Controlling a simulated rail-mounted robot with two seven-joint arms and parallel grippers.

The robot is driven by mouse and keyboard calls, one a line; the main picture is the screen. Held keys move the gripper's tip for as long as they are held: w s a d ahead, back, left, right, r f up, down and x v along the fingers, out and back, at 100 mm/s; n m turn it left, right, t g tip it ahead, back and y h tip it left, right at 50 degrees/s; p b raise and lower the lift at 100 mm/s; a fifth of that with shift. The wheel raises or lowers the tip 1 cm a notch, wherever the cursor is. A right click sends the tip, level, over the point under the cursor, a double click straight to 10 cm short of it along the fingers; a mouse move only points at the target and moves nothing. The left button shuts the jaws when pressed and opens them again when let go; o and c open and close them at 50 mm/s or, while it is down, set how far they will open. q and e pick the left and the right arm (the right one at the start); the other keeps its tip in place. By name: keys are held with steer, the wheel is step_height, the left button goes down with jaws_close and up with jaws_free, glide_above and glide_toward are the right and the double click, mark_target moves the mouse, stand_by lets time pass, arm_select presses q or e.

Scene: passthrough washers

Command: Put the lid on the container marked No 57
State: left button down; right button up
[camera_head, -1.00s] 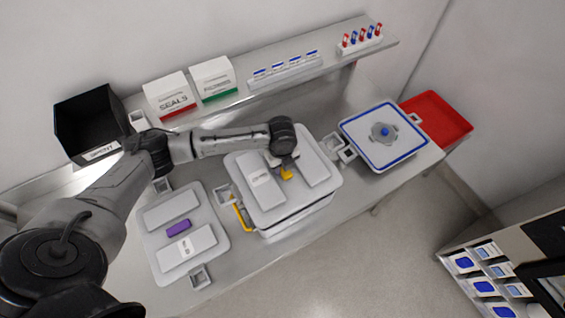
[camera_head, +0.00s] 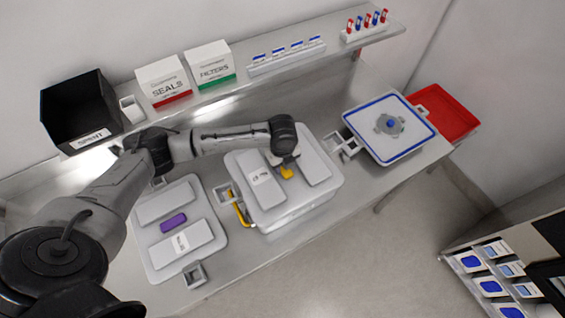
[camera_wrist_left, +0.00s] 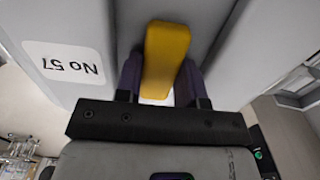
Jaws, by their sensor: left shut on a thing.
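A pale grey lid with two raised panels and a yellow handle (camera_head: 287,173) lies over the middle container (camera_head: 292,220) on the bench. One panel carries a label reading No 57 (camera_wrist_left: 63,62), upside down in the left wrist view. My left gripper (camera_head: 284,163) comes down from above and is shut on the yellow handle. Its two dark fingers (camera_wrist_left: 160,88) flank the handle in the left wrist view. The lid covers the container's top; I cannot tell whether it is fully seated. My right gripper is not in view.
A similar panelled piece with a purple handle (camera_head: 173,222) lies left. A blue-rimmed container (camera_head: 391,148) stands right, beside a red tray (camera_head: 447,112). A shelf behind holds a black bin (camera_head: 80,108), SEALS box (camera_head: 164,82) and FILTERS box (camera_head: 210,65).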

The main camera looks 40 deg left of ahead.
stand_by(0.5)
arm_select(q)
steer(key=shift+w+a+r+p, duration=0.1)
steer(key=shift+w+p, duration=0.05)
steer(key=shift+p, duration=0.35)
steer(key=shift+f, duration=0.55)
stand_by(0.5)
steer(key=shift+f, duration=0.35)
stand_by(0.7)
steer(key=shift+f, duration=0.35)
steer(key=shift+f, duration=0.35)
stand_by(0.5)
steer(key=c, duration=0.8)
jaws_free()
steer(key=shift+c, duration=0.2)
steer(key=shift+o, duration=1)
